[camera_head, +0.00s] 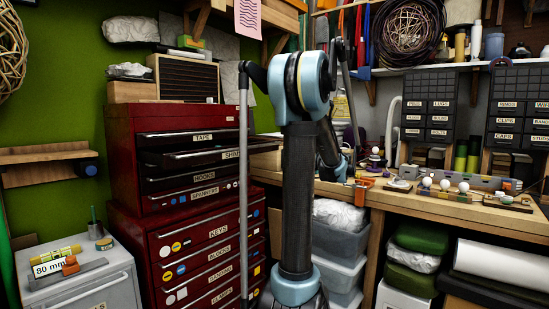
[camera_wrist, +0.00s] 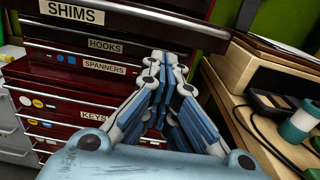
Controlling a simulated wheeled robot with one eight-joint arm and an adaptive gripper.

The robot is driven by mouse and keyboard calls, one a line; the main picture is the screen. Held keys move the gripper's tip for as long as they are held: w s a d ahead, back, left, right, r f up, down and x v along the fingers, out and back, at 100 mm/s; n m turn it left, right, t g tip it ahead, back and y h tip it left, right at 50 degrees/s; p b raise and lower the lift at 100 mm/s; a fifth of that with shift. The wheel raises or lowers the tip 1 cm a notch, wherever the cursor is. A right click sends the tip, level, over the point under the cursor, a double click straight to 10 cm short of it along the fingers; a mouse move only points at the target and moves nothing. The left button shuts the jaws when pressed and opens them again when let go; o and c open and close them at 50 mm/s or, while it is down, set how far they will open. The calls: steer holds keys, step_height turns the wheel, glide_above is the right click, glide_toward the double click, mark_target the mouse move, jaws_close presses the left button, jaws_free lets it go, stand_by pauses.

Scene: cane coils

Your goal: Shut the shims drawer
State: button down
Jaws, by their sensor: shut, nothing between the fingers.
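The shims drawer (camera_head: 205,158) is in the upper part of the red cabinet and stands pulled out, its front ahead of the drawers around it. Its label is partly covered by my arm in the head view. In the wrist view the shims drawer (camera_wrist: 110,22) shows at the top left, with its label readable. My gripper (camera_wrist: 166,58) is shut and empty, its fingers meeting in front of the cabinet, lower right of the shims label. I cannot tell that it touches the drawer. In the head view my gripper is not clearly visible.
The hooks drawer (camera_head: 180,179) and spanners drawer (camera_head: 190,196) sit below. The wooden workbench (camera_head: 425,203) stands right of the cabinet, with an orange tool (camera_head: 364,184) and several small items on it. A grey cabinet (camera_head: 85,285) stands at the lower left.

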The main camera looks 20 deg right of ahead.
steer(key=x, duration=1.4)
steer(key=shift+w, duration=0.1)
